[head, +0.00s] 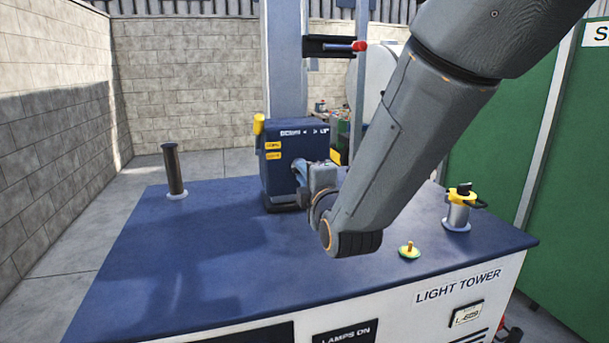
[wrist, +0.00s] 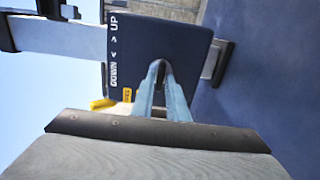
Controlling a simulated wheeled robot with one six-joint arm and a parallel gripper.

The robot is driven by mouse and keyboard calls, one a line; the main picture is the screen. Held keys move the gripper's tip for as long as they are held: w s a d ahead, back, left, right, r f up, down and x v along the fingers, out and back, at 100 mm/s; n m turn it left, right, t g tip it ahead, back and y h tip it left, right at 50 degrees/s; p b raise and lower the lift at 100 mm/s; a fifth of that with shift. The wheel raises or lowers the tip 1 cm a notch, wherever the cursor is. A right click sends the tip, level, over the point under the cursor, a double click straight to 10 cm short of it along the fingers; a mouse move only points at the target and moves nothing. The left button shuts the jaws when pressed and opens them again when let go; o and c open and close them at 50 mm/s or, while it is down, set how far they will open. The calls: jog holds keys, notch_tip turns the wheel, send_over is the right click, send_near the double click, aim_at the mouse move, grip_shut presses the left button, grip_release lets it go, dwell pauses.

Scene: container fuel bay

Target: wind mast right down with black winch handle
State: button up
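The navy winch box (head: 292,160) stands at the foot of the grey mast (head: 284,60) on the blue deck. Its face, lettered UP and DOWN with arrows, fills the upper middle of the wrist view (wrist: 190,50). A yellow grip (head: 258,125) sticks up at the box's left edge.
A dark post (head: 174,170) stands at the deck's left, and a yellow-topped fitting (head: 459,205) at its right. A small yellow-green knob (head: 409,250) sits below my arm. A red-ended lever (head: 358,46) is on the mast. The deck's left front is clear.

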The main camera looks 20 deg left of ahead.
jog(key=shift+o, duration=1.3)
jog(key=shift+s+d, duration=0.1)
jog(key=shift+s, duration=0.05)
jog(key=b+v, duration=0.1)
jog(key=v, duration=0.6)
jog(key=shift+s+b, duration=0.25)
jog(key=shift+b, duration=0.05)
jog(key=shift+d, duration=0.1)
